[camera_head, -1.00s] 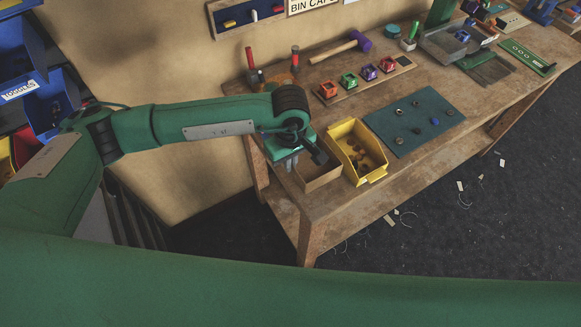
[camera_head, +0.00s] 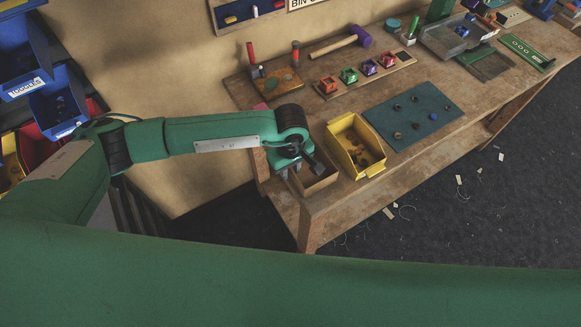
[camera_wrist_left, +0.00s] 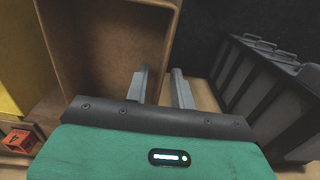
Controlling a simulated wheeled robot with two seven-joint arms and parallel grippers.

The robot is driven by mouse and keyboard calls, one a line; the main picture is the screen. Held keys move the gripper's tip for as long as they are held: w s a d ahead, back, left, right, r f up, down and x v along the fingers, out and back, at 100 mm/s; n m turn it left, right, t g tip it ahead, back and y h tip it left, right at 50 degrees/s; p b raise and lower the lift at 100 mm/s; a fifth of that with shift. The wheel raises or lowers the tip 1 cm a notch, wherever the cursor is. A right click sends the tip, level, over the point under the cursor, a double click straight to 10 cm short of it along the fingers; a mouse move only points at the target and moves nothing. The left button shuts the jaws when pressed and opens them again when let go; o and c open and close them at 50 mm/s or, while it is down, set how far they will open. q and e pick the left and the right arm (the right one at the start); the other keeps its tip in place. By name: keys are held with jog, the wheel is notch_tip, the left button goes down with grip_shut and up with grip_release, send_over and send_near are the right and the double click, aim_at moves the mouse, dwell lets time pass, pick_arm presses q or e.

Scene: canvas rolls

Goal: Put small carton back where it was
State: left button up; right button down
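The small carton (camera_head: 318,181) is an open-topped brown cardboard box at the near left end of the workbench, beside the yellow bin. My left gripper (camera_head: 299,170) is at its left side, partly hidden by its own wrist. In the left wrist view, the carton (camera_wrist_left: 105,40) fills the upper left with its open top towards me. My right gripper is not in view.
The yellow bin (camera_head: 344,130) with small parts stands close right of the carton. A teal mat (camera_head: 415,125) with small parts lies beyond. A board with coloured blocks (camera_head: 372,75) and a mallet (camera_head: 340,44) are behind. A dark ribbed rack (camera_wrist_left: 265,85) stands right in the wrist view.

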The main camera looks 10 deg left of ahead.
pick_arm(q)
jog(key=shift+r, duration=0.15)
jog(key=shift+r+b, duration=0.35)
jog(key=shift+r, duration=0.05)
notch_tip(320, 180, up, 11)
jog(key=b, duration=0.4)
jog(key=shift+b, duration=0.3)
jog(key=shift+d, duration=0.1)
